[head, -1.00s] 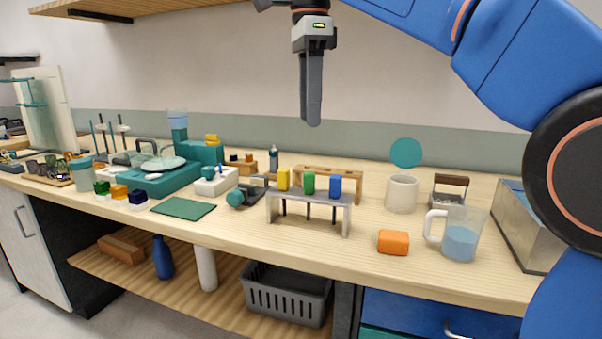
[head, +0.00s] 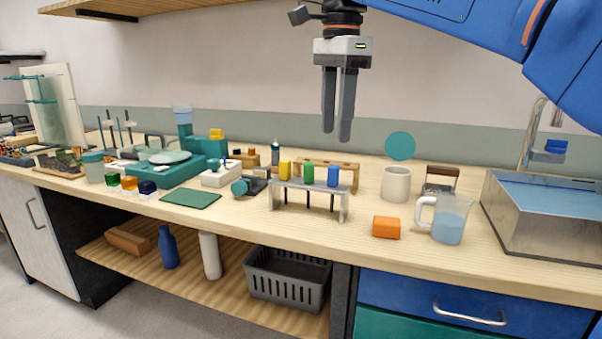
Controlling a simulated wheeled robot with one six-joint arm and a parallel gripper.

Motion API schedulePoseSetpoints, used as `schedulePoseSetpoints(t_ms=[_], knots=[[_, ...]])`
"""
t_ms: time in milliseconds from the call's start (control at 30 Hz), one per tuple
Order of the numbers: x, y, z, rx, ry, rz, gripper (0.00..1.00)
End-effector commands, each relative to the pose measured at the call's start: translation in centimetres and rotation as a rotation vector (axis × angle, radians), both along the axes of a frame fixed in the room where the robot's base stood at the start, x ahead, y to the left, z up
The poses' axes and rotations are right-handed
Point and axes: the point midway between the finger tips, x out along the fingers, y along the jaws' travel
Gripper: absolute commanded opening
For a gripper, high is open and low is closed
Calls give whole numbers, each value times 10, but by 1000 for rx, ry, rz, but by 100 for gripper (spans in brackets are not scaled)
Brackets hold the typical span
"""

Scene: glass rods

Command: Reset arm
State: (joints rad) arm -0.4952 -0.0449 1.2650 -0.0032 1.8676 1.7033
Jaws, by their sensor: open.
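My gripper (head: 336,136) hangs in the air above the back of the bench, pointing down. Its two dark fingers are apart with nothing between them. My blue arm reaches in from the upper right. Below the gripper stands a small grey rack (head: 311,191) with yellow (head: 285,170), green (head: 308,173) and blue (head: 333,176) capped pieces along its top. The gripper is well clear of the rack and touches nothing.
On the wooden bench (head: 270,230) are an orange block (head: 386,227), a jug of blue liquid (head: 449,219), a cream cup (head: 396,184) and a metal basin (head: 530,235) at right. A teal machine (head: 170,178) and green mat (head: 191,199) lie left. A grey basket (head: 288,280) sits below.

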Motion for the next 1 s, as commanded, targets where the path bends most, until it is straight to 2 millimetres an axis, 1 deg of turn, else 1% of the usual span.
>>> schedulePoseSetpoints(t_ms=[33,167,267,300,467,567,600,767,800,967,1000], knots=[[-3,-9,-5,1,-7,22,42],[-12,-32,-23,5,-36,113,42],[-22,-57,-45,4,-67,207,42],[-27,-67,-55,2,-80,248,42],[-49,-104,-99,-15,-136,411,42],[-66,-126,-128,-34,-170,513,42],[-73,-134,-141,-43,-183,554,42],[-102,-164,-194,-88,-235,714,42],[-110,-171,-208,-102,-246,754,42],[-144,-196,-267,-166,-288,914,42],[-152,-201,-282,-183,-297,953,42]])
